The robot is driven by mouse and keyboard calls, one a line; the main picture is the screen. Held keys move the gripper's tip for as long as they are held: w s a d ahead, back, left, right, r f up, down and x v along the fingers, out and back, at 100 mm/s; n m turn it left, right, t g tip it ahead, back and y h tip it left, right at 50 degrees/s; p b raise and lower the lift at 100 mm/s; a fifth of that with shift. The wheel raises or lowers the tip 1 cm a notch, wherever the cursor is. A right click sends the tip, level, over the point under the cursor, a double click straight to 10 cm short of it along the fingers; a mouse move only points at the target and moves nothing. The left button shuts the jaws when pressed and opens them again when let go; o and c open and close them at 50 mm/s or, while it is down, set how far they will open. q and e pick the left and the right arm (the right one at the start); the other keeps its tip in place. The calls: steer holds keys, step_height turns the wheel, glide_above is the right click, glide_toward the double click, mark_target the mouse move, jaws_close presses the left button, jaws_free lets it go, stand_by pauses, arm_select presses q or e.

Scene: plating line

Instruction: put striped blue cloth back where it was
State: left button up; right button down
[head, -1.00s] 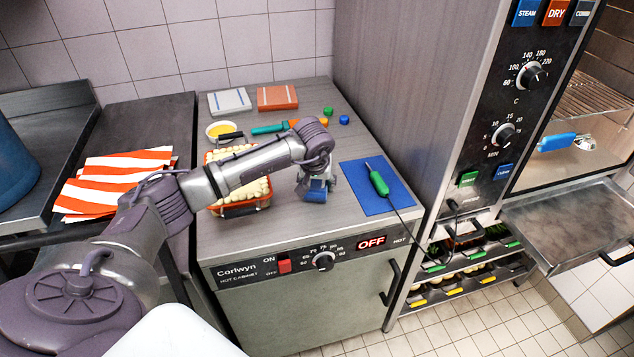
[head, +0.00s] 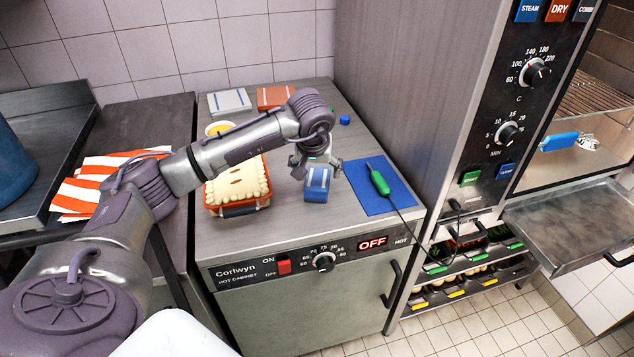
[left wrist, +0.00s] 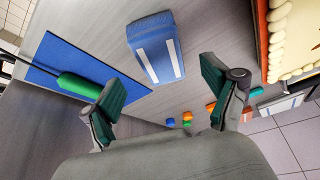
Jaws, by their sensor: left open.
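The striped blue cloth (head: 317,184) is a folded blue block with pale stripes. It lies on the steel top of the hot cabinet, between the pie dish and the blue mat. It also shows in the left wrist view (left wrist: 155,48), lying flat beyond my fingers. My left gripper (head: 317,166) is open and empty just above and behind the cloth, apart from it. Its two green-padded fingers (left wrist: 160,82) are spread wide in the left wrist view. My right gripper is not in view.
A pie in an orange dish (head: 238,210) stands left of the cloth. A green-handled probe (head: 379,181) lies on a blue mat (head: 398,198) to the right, its cable trailing down. Folded white (head: 228,102) and orange (head: 274,98) cloths lie at the back. An orange-striped cloth (head: 82,190) lies left.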

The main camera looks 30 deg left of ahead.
arm_select(q)
steer(key=v, duration=0.5)
steer(key=shift+b, duration=0.35)
steer(key=shift+f, duration=0.1)
